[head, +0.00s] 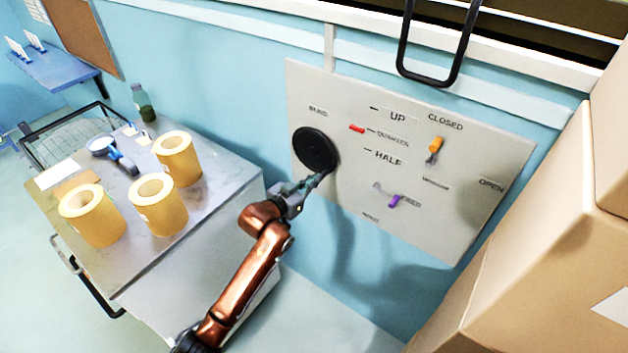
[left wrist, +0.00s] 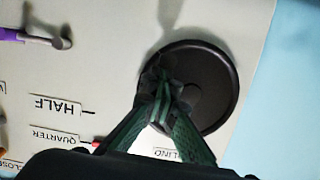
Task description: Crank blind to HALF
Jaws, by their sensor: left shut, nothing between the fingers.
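The black round crank disc labelled BLIND (head: 316,149) is on the left part of the grey wall panel (head: 320,95). A red marker (head: 357,129) sits beside the QUARTER label, above the HALF label (head: 388,157). My left gripper (head: 322,178) is at the disc's lower right edge. In the left wrist view, its green fingers (left wrist: 163,84) are shut together with nothing between them, in front of the dark disc (left wrist: 219,85). They cover part of the disc, and I cannot tell whether they touch it. The crank's knob is not clearly visible. My right gripper is not in view.
An orange-handled lever (head: 437,146) and a purple-handled lever (head: 393,201) are on the panel to the right. A metal cart (head: 205,215) with yellow rolls (head: 157,205) stands at left. Stacked cardboard boxes (head: 545,250) fill the right side. A black loop handle (head: 432,80) hangs above.

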